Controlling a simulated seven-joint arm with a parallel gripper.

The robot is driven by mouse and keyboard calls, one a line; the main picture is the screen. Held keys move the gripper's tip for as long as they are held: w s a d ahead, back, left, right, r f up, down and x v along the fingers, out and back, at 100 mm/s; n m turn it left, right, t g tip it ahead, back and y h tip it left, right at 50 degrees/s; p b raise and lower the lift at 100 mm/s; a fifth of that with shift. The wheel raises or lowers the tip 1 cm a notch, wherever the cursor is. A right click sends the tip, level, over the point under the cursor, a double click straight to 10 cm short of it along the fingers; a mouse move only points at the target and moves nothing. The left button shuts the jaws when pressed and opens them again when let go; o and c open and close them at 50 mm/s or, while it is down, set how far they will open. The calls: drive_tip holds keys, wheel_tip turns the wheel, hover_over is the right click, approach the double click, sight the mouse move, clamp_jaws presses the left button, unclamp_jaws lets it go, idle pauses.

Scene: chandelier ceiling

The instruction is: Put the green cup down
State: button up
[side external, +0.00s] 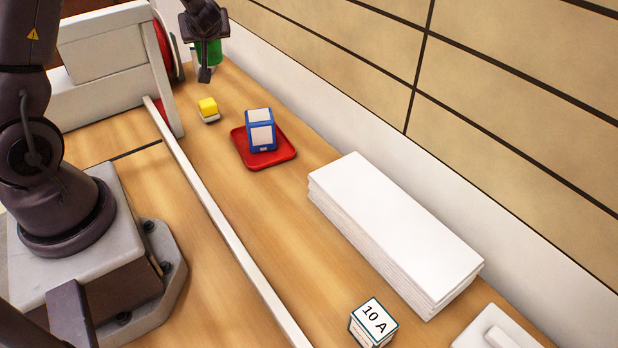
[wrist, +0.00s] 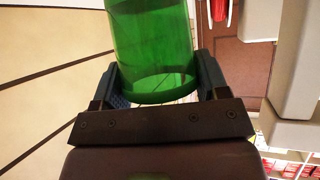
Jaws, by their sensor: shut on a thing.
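The green cup (wrist: 152,45) is see-through and sits between the two fingers of my gripper (wrist: 157,85) in the wrist view. The fingers are shut on its sides. In the side view the cup (side external: 209,52) shows at the top, partly hidden behind my gripper (side external: 205,72). The gripper is above the far part of the wooden table (side external: 215,180). I cannot tell whether the cup's base touches anything.
A yellow block on a pale base (side external: 208,107) stands nearby. A blue and white box (side external: 261,131) sits on a red tray (side external: 285,154). A white stack (side external: 390,225) lies by the wall. A low white rail (side external: 215,212) runs along the table. Bare wood lies between.

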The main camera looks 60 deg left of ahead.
drive_tip(key=w+d+r+m+t+h, duration=0.2)
drive_tip(key=w+d+m+t+h, duration=0.1)
drive_tip(key=w+d+m+t, duration=0.25)
drive_tip(key=w+d+m+t+h, duration=0.15)
drive_tip(key=d+m+h, duration=0.45)
drive_tip(key=d, duration=0.6)
drive_tip(key=w+d+m+t+h, duration=0.1)
drive_tip(key=w+d+m+h, duration=0.35)
drive_tip(key=d, duration=0.75)
drive_tip(key=s+d+f+m+g+h, duration=0.2)
drive_tip(key=s+d+m+g+h, duration=0.7)
drive_tip(key=s+d+m, duration=0.55)
drive_tip(key=shift+n+t+h, duration=0.3)
drive_tip(key=shift+n+h, duration=0.15)
drive_tip(key=shift+s+d+f, duration=0.1)
drive_tip(key=shift+d+f, duration=0.1)
drive_tip(key=shift+f, duration=2.8)
drive_tip(key=shift+s+d+f, duration=0.15)
drive_tip(key=shift+d+f, duration=0.05)
drive_tip(key=shift+f, duration=2.85)
drive_tip(key=shift+s+d+f, duration=0.1)
drive_tip(key=shift+d+f, duration=0.1)
drive_tip(key=shift+f, duration=2.8)
drive_tip(key=shift+f, duration=0.1)
